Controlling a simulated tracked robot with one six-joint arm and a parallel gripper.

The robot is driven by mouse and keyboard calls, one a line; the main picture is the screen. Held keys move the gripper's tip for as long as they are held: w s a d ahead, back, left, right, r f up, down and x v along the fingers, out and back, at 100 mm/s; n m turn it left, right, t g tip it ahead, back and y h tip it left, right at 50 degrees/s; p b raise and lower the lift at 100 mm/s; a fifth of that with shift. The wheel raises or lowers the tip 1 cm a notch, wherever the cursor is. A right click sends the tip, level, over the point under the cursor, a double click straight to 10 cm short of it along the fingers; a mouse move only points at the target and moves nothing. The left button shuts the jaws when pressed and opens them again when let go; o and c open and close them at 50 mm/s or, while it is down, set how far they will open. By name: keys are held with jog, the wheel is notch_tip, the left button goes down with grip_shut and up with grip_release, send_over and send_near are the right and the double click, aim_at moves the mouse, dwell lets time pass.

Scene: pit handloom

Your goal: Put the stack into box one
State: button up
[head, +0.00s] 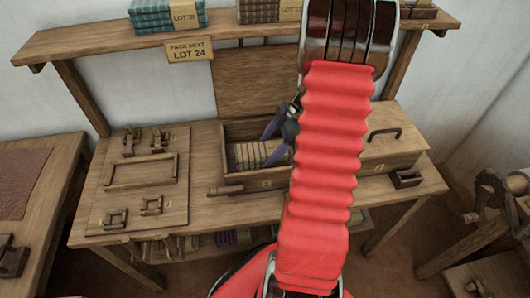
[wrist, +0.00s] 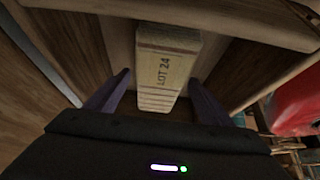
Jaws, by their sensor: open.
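The pale stack (head: 250,155) lies inside the open wooden box (head: 262,180) on the bench, toward its left part. In the wrist view, the stack (wrist: 167,62) shows a LOT 24 label. My gripper (head: 272,143) reaches down into this box at the stack's right end. In the wrist view, my gripper (wrist: 158,82) is open, with one purple finger on each side of the stack's near end and gaps visible between. The box's raised lid (head: 250,80) stands behind it. The small plates on the box fronts are too small to read.
A closed box (head: 392,150) with a dark handle stands to the right. A frame tray (head: 140,172) and small wooden tools lie on the left board. A shelf (head: 110,38) above bears other stacks (head: 165,15) and a sign (head: 188,49) reading "PACK NEXT LOT 24".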

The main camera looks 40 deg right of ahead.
jog(key=v, duration=0.8)
dwell(0.5)
jog(key=a+r+m+h, duration=0.1)
jog(key=a+r+m, duration=0.1)
jog(key=a+r, duration=0.45)
jog(key=s+a+r+m+h, duration=0.1)
jog(key=a+r+m+h, duration=0.15)
jog(key=a, duration=0.75)
jog(key=a+r+m+h, duration=0.1)
jog(key=a+r+m, duration=0.3)
jog(key=a, duration=0.5)
jog(key=s+a+r+m+t, duration=0.2)
jog(key=s+a+r, duration=0.1)
jog(key=s+a, duration=0.2)
jog(key=shift+s+a+r+m, duration=0.3)
jog(key=shift+s+a+m, duration=0.1)
jog(key=shift+a, duration=0.55)
jog(key=shift+h, duration=0.25)
